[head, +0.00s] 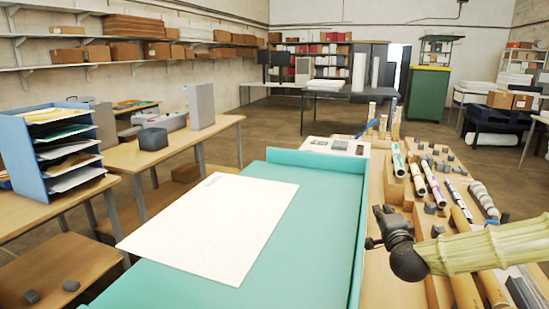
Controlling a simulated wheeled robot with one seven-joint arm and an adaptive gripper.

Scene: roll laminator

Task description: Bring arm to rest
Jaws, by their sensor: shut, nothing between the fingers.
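My gripper (388,226) is at the right of the head view, at the end of my pale yellow ribbed arm, which comes in from the right edge. It is dark, small in the picture and shut, with nothing held. It shows over the wooden bench, just right of the teal table's raised right edge. Part of the bench is hidden behind my arm.
A white sheet (210,226) lies on the teal table (310,240). Rolls (417,178) and grey blocks crowd the wooden bench (376,196). A white control panel (335,146) is at the far end. A blue paper rack (32,160) stands left.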

